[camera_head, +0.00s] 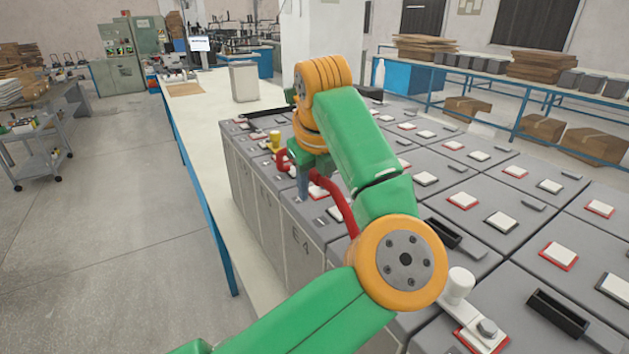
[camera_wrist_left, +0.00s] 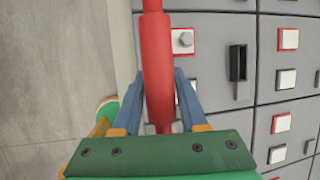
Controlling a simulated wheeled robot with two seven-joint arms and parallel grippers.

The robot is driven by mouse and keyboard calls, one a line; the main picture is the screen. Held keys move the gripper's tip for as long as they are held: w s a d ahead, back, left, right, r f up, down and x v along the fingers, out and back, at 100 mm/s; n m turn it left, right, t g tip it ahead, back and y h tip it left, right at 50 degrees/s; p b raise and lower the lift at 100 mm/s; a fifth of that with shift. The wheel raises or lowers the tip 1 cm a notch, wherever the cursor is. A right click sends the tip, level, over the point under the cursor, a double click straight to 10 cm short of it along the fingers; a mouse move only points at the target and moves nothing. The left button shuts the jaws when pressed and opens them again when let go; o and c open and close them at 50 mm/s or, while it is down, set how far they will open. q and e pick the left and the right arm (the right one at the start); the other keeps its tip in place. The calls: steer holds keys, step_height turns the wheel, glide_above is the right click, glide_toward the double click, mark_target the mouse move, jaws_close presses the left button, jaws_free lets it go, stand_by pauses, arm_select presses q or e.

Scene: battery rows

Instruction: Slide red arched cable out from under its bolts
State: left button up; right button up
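The red arched cable (camera_head: 337,200) rises over the near row of grey battery blocks in the head view. In the left wrist view the red cable (camera_wrist_left: 156,60) runs up the middle of the picture. My left gripper (camera_head: 300,186) points down over the row's left edge. In the wrist view its blue fingers (camera_wrist_left: 158,76) lie close on both sides of the cable, with almost no gap at the tips. A hex bolt (camera_wrist_left: 184,40) on a white pad shows just right of the cable. The cable's ends are hidden. My right gripper is not in view.
A yellow knobbed piece (camera_head: 275,140) stands at the row's far end. A white cylinder (camera_head: 459,285) and a bolt (camera_head: 487,327) stand at the near right. Grey blocks with white pads and black slotted pieces (camera_head: 557,312) fill the right. The white table (camera_head: 205,118) is bare at left.

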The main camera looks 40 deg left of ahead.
arm_select(q)
jaws_close()
steer(key=shift+w+r, duration=0.1)
stand_by(1.2)
steer(key=shift+a, duration=0.1)
steer(key=shift+s+a+b, duration=0.25)
steer(key=shift+s+b, duration=0.4)
steer(key=shift+s, duration=0.35)
steer(key=shift+s+a+b, duration=0.25)
steer(key=shift+s+b, duration=0.35)
steer(key=shift+s, duration=0.35)
